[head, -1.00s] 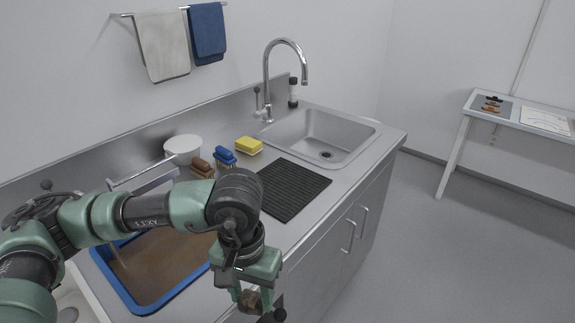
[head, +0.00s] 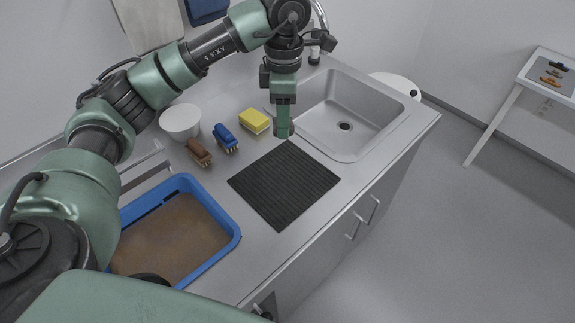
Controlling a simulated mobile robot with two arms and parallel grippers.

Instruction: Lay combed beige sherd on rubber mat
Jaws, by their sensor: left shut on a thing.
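The rubber mat (head: 283,188) is a black ribbed square lying flat on the steel counter, left of the sink. My left gripper (head: 283,130) points down at the mat's back corner, between the mat and the sink. It is shut on the combed beige sherd (head: 291,130), a small brownish piece mostly hidden by the fingers. I cannot tell whether the sherd touches the counter or the mat. My right gripper is not in view.
A blue tray (head: 229,226) of brown water or sediment stands left of the mat. A brown brush (head: 199,152), a blue brush (head: 225,138), a yellow sponge (head: 254,121) and a white bowl (head: 181,121) stand behind. The sink (head: 352,146) is right. The mat surface is clear.

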